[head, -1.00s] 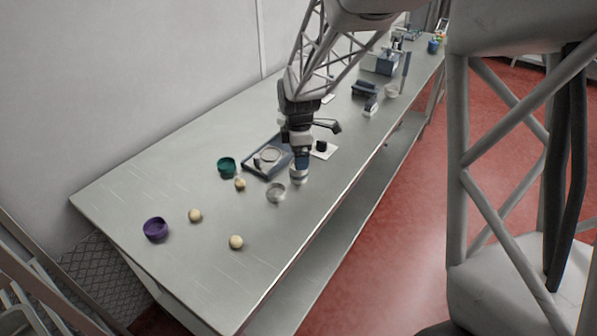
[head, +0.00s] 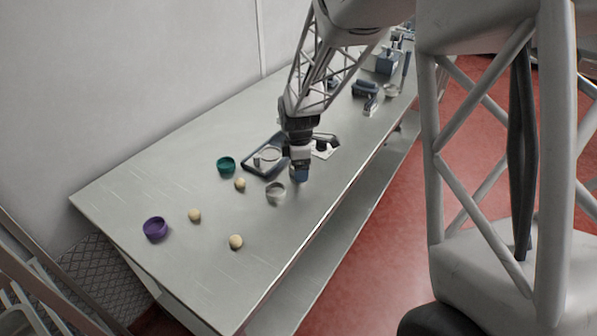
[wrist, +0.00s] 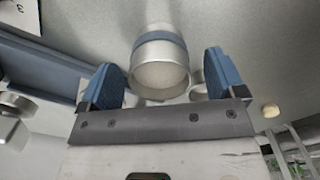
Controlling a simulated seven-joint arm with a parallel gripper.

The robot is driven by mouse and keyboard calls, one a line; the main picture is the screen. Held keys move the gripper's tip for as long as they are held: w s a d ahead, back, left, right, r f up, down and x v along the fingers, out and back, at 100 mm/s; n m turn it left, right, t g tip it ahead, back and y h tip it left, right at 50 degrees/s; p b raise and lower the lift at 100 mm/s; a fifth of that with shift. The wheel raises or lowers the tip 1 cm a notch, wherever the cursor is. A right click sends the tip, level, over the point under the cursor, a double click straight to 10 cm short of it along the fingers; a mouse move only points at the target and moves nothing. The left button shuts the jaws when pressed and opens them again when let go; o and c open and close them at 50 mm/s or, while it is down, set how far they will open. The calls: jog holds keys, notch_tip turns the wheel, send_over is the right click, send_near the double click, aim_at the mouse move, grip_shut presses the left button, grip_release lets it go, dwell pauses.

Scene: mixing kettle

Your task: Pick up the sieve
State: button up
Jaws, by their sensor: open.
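A round metal sieve with a blue band (wrist: 160,75) stands between the two blue fingers of my gripper (wrist: 164,80) in the wrist view.
A grey metal cup (head: 276,193) stands close to the left of my gripper. A blue tray (head: 250,167) holding small metal parts lies behind left. A green bowl (head: 226,165), a purple bowl (head: 155,229) and several tan balls are further left. The table's front edge is near.

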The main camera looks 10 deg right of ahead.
jog(key=shift+f, duration=1.4)
jog(key=c, duration=1.1)
jog(key=shift+r, duration=0.15)
jog(key=shift+r, duration=0.8)
jog(key=shift+s+r, duration=0.2)
jog(key=shift+r, duration=0.7)
jog(key=s, duration=0.5)
jog(key=s+r, duration=0.1)
jog(key=s, duration=0.4)
jog(key=s+d, duration=0.1)
jog(key=s, duration=0.4)
jog(key=shift+s+r, duration=0.15)
jog(key=shift+s, duration=0.15)
jog(key=shift+w+a, duration=0.1)
jog(key=shift+w, duration=0.05)
